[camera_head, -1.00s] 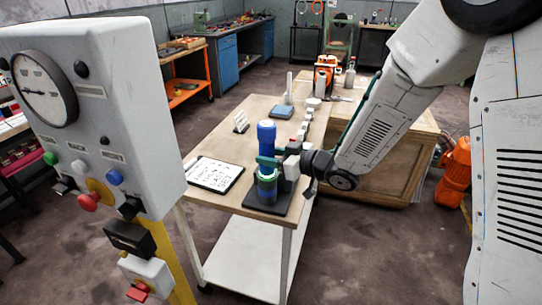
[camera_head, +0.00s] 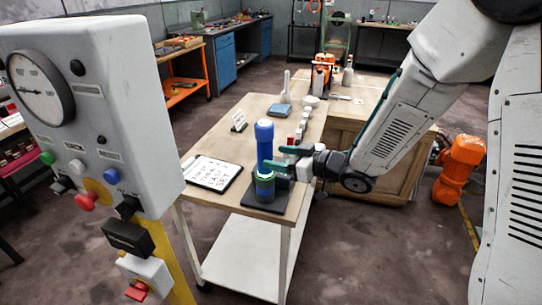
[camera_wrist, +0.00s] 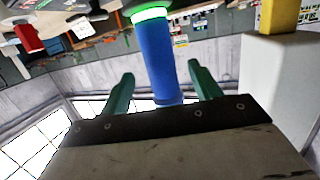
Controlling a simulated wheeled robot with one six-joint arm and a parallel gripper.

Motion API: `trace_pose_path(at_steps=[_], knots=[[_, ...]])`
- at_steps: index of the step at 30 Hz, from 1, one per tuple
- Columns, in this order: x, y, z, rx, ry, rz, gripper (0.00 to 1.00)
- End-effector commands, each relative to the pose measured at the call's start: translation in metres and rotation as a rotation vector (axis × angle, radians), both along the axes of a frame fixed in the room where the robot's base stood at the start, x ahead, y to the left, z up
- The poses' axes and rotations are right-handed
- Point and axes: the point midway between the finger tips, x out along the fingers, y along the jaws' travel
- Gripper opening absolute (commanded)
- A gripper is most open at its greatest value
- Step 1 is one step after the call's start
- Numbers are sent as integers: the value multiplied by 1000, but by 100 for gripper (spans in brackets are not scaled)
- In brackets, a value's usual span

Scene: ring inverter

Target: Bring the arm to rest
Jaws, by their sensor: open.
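My gripper (camera_head: 277,157) is open, with its two green fingers spread beside a blue cylinder (camera_head: 264,138). The cylinder stands upright on a dark base (camera_head: 247,199) at the near end of the wooden table, with a green ring low on it. In the wrist view, which looks inverted, the open fingers (camera_wrist: 160,71) have the blue cylinder (camera_wrist: 158,55) between them in the picture, with a lit green ring near its upper edge. I cannot tell how deep the cylinder sits between the fingers.
A white notepad (camera_head: 213,172) lies left of the base. Small items and a blue box (camera_head: 255,116) stand farther back on the table. A grey control panel (camera_head: 110,115) stands close on the left. An orange machine (camera_head: 459,170) is on the floor at right.

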Motion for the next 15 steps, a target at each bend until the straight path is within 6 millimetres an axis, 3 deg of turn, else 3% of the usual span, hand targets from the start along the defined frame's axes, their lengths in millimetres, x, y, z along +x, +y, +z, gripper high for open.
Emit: trace_pose_path(at_steps=[3,9,11,15], knots=[[-11,-17,5,0,-1,-4,63],[-20,-32,5,-18,0,-5,63],[-19,-37,-3,-58,14,-22,63],[-9,-67,-43,-243,114,-150,63]])
